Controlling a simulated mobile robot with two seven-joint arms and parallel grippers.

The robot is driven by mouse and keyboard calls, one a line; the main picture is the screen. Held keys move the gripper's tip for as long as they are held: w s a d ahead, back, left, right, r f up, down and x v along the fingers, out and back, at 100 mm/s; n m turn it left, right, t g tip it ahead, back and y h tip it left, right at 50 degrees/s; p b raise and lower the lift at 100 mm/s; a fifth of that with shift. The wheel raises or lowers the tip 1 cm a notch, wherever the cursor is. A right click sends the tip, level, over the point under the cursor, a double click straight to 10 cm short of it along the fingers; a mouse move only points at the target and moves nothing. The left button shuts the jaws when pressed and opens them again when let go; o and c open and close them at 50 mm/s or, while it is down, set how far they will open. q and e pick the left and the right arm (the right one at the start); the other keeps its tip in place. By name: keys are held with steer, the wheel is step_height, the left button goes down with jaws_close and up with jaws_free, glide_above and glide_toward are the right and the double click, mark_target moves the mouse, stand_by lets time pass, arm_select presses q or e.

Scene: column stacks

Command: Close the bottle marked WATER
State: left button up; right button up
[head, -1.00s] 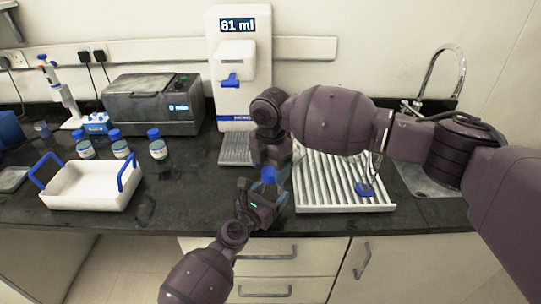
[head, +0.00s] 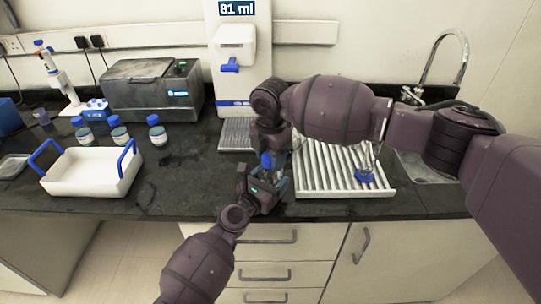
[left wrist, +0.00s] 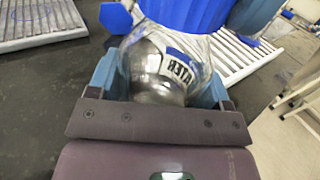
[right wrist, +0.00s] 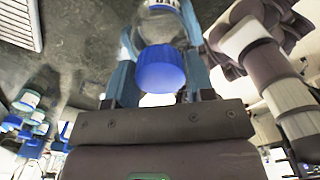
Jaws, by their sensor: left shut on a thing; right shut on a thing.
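The clear bottle marked WATER (left wrist: 165,70) is held between the blue fingers of my left gripper (head: 274,183), and its label shows in the left wrist view. A blue cap (right wrist: 160,68) is between the fingers of my right gripper (head: 268,156), which reaches down from above. The cap also shows in the head view (head: 266,160) and in the left wrist view (left wrist: 188,14). It is at the bottle's mouth; I cannot tell whether it is fully seated. Both grippers are shut on what they hold. In the head view the grippers hide most of the bottle.
A white ribbed drainer (head: 343,185) is just right of the grippers, with a blue-based item (head: 365,176) on it. A dispenser reading 81 ml (head: 237,50) stands behind. Several blue-capped bottles (head: 157,132) and a white tray (head: 90,178) are left.

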steer(key=m, duration=1.2)
steer(key=shift+f+m, duration=0.1)
steer(key=shift+m, duration=0.3)
steer(key=m, duration=0.5)
steer(key=o, duration=1.1)
step_height(320, 180, up, 12)
steer(key=shift+r, duration=0.1)
